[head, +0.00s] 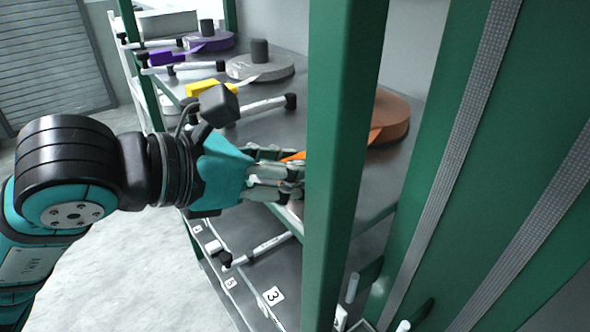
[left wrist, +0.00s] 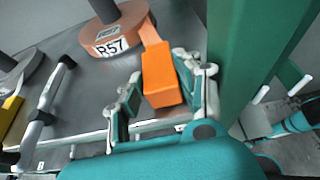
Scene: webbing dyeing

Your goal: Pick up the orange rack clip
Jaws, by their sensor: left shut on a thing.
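The orange rack clip (left wrist: 160,75) is a blocky orange piece between the two fingers of my left gripper (left wrist: 163,88) in the left wrist view. A strip of webbing runs from the clip to the orange-brown webbing roll (left wrist: 115,38), labelled R57, on the shelf. In the head view my left gripper (head: 288,176) reaches in from the left, beside the green upright, and is shut on the clip. Only a small orange part of the clip (head: 293,157) shows there. The roll (head: 392,117) lies behind the upright. My right gripper is not in view.
A green upright (head: 345,150) stands close to the right of my left gripper. Grey and purple rolls (head: 262,66) (head: 208,42) and a yellow clip (head: 203,87) are farther along the shelf. White bars with black ends (head: 262,106) lie along the shelf. A lower shelf (head: 250,280) carries number labels.

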